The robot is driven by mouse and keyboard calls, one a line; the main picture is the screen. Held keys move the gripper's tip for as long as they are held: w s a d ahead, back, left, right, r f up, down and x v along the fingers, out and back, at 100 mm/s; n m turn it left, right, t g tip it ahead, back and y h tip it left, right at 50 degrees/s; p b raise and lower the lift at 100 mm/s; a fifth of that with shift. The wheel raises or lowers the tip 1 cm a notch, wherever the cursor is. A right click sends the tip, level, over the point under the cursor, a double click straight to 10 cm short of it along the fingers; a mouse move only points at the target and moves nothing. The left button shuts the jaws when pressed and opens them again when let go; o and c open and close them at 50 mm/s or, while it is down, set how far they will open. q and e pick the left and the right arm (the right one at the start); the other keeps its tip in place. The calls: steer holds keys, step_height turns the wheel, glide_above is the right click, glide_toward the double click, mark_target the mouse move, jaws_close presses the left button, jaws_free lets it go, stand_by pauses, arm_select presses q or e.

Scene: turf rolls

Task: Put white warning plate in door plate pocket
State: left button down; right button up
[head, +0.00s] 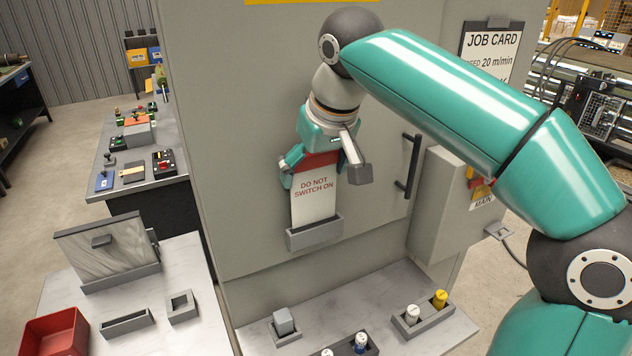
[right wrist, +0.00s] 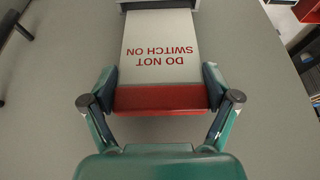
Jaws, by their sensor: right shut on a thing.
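The white warning plate (head: 314,199) reads "DO NOT SWITCH ON" in red and has a red top edge. It stands upright against the grey cabinet door (head: 255,130). My right gripper (head: 312,168) is shut on its red top edge, and the right wrist view shows a finger at each side of the red strip (right wrist: 163,99). The plate's lower end is in the grey door plate pocket (head: 314,233), whose front wall hides it. In the right wrist view the plate's far end meets the pocket (right wrist: 160,4). I cannot tell whether it touches the bottom. My left gripper is not in view.
A door handle (head: 408,167) stands right of the plate, beside a grey switch box (head: 447,210). Below, a pale shelf (head: 380,291) holds small holders and pegs. At the left are a table with a red bin (head: 55,336), an empty slot holder (head: 126,320) and a framed panel (head: 105,250).

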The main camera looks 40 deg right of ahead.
mark_target(315, 191)
step_height(315, 191, down, 4)
steer(key=shift+r, duration=0.2)
steer(key=shift+c, duration=1.4)
steer(key=shift+s+r, duration=0.1)
steer(key=shift+s, duration=0.05)
steer(key=shift+f+b, duration=0.3)
steer(key=shift+b, duration=0.05)
steer(key=o, duration=1.4)
steer(key=shift+r, duration=0.1)
steer(key=shift+r, duration=0.1)
